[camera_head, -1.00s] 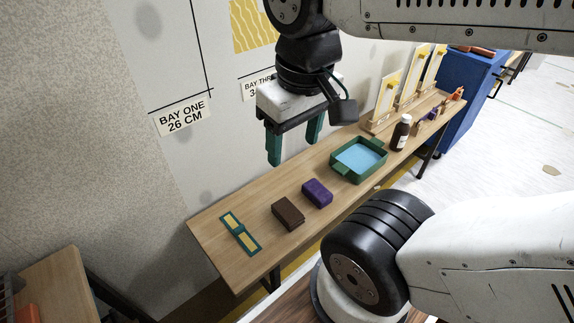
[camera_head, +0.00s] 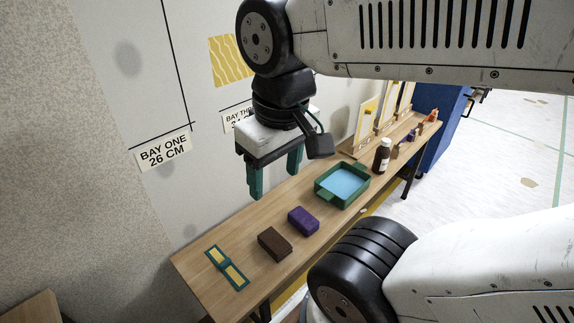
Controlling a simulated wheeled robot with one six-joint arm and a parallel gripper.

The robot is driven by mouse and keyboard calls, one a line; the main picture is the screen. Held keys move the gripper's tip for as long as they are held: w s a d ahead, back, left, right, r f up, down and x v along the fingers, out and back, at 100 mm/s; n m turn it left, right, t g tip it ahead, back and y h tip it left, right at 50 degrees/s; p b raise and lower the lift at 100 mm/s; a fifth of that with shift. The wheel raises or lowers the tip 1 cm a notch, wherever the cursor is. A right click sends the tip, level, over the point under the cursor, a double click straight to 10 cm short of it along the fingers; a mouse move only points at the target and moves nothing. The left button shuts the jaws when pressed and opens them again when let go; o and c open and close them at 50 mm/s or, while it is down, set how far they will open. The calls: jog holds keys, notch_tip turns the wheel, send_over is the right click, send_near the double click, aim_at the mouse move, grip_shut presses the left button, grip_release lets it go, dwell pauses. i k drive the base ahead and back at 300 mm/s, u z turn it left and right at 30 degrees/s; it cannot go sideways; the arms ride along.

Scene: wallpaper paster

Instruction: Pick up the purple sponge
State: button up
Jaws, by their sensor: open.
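The purple sponge (camera_head: 303,220) lies flat on the wooden table, between a brown block and a green tray. My gripper (camera_head: 275,186) hangs above the table with its two green fingers pointing down. It is open and empty. In the picture it is above and a little left of the sponge, apart from it. The sponge is in full view.
The brown block (camera_head: 274,244) lies close beside the sponge on the table (camera_head: 204,237). The green tray (camera_head: 321,195) holding blue liquid and a dark bottle (camera_head: 382,156) stand farther back. A green frame with yellow panels (camera_head: 227,268) lies at the near end. The wall runs behind the table.

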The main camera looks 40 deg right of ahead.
aim_at(303, 220)
jog(key=z, duration=0.05)
jog(key=k, duration=0.5)
jog(key=z, duration=1.3)
jog(key=i, duration=0.55)
jog(key=u, duration=0.2)
